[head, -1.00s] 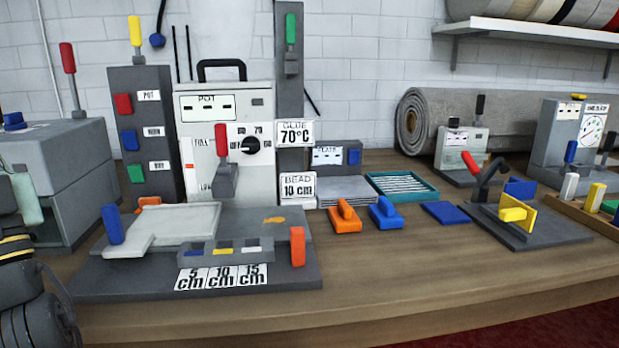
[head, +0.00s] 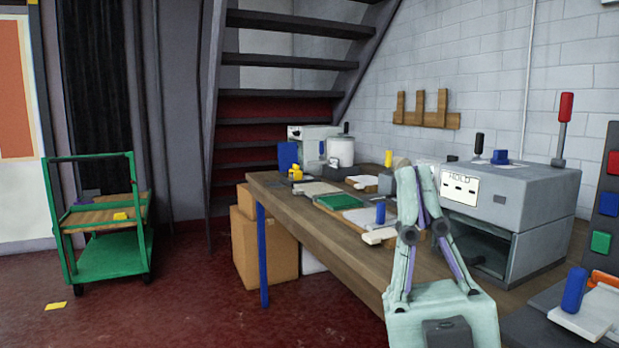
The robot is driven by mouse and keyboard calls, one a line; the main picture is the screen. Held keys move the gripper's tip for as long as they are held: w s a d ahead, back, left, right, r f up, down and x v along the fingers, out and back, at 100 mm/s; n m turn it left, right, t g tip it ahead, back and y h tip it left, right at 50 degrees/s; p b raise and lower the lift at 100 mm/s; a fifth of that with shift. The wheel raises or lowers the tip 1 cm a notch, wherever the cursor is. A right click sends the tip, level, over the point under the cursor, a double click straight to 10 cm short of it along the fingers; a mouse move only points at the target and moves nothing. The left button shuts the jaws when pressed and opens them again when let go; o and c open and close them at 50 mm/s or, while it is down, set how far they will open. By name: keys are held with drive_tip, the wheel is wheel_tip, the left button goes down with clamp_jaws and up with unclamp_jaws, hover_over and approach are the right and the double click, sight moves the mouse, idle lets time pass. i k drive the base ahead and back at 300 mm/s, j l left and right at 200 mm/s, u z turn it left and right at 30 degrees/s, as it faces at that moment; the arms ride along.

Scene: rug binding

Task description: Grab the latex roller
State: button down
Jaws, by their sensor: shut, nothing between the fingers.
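My gripper (head: 415,175), pale mint green with purple links, stands at the lower middle right of the head view. Its two fingers come together at the top, shut and empty. It appears in front of the bench, and I cannot tell its exact distance from the things behind it. I cannot pick out a latex roller with certainty. A green tray (head: 339,202) and a flat pale piece (head: 317,188) lie farther back on the bench.
The wooden bench (head: 300,226) runs back toward the stairs. A grey HOLD machine (head: 520,200) with an open front stands right of my gripper. A white pot (head: 341,151) stands at the far end. Cardboard boxes (head: 265,250) and a green cart (head: 105,250) are left; red floor between is clear.

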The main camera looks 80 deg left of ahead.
sight(295, 174)
drive_tip(key=u, duration=2.45)
drive_tip(key=i+j, duration=0.1)
drive_tip(key=i, duration=0.4)
drive_tip(key=i+j+z, duration=0.1)
drive_tip(key=i, duration=0.45)
drive_tip(key=i+j, duration=0.15)
drive_tip(key=i, duration=0.35)
drive_tip(key=i+j+z, duration=0.1)
drive_tip(key=i, duration=0.4)
drive_tip(key=i+j, duration=0.2)
drive_tip(key=i, duration=0.3)
drive_tip(key=i+j+z, duration=0.1)
drive_tip(key=i, duration=0.4)
drive_tip(key=j, duration=0.1)
